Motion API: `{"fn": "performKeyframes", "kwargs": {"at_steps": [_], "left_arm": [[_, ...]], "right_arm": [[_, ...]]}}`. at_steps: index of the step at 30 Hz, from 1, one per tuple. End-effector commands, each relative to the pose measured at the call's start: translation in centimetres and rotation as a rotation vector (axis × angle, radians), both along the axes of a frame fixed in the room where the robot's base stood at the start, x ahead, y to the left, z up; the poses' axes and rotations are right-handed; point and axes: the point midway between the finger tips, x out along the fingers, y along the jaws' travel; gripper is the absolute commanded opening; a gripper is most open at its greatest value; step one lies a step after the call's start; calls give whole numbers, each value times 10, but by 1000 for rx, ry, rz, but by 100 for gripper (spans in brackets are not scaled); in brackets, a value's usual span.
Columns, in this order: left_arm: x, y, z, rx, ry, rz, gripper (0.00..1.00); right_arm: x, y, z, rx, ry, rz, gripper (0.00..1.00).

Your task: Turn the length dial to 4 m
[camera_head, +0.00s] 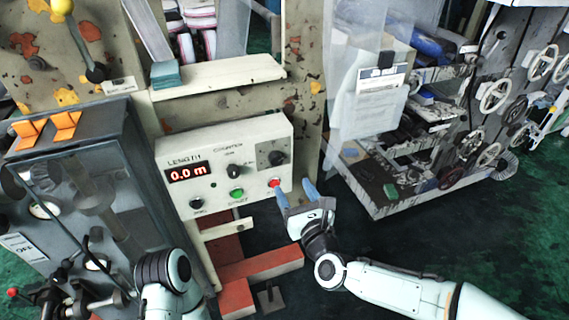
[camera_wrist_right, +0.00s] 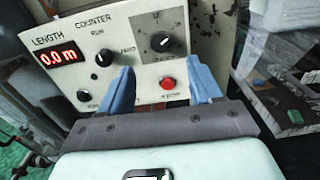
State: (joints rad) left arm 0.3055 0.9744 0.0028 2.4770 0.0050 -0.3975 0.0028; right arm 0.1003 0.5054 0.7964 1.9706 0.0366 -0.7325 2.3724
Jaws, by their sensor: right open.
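A cream control box (camera_head: 222,205) carries a red display (camera_head: 187,173) that reads 0.0 m, under the word LENGTH. At its upper right is a black dial (camera_head: 276,158) on a dark square scale plate; it also shows in the right wrist view (camera_wrist_right: 160,42). Its scale numbers are too small to read. My right gripper (camera_head: 296,192) is open and empty, its blue fingers pointing at the panel, below and right of the dial. In the right wrist view the fingers (camera_wrist_right: 160,76) stand either side of the red button's column, below the dial. My left gripper is out of view.
The box also has a smaller black selector knob (camera_head: 234,171), a green button (camera_head: 237,193), a red button (camera_head: 274,183) and a black knob (camera_head: 197,204). A grey glass-fronted cabinet (camera_head: 120,130) stands left. A rack with handwheels (camera_head: 494,96) stands right.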

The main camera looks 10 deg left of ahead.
Motion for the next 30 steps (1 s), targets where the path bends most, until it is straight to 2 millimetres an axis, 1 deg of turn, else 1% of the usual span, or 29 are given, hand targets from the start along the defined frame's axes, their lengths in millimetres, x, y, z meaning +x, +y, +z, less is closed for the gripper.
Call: {"fn": "performKeyframes", "kwargs": {"at_steps": [1, 9, 15, 21, 30], "left_arm": [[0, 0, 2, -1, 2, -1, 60], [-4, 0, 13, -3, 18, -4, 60], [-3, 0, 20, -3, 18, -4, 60], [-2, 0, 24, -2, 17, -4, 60], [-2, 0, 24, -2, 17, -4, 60]], "right_arm": [[8, 7, 1, 2, 2, 2, 64], [54, 39, 1, -1, 0, 2, 64], [80, 55, 0, -3, 2, 1, 64], [92, 63, -1, -4, 1, 1, 64], [95, 64, -1, -5, 2, 0, 64]]}}
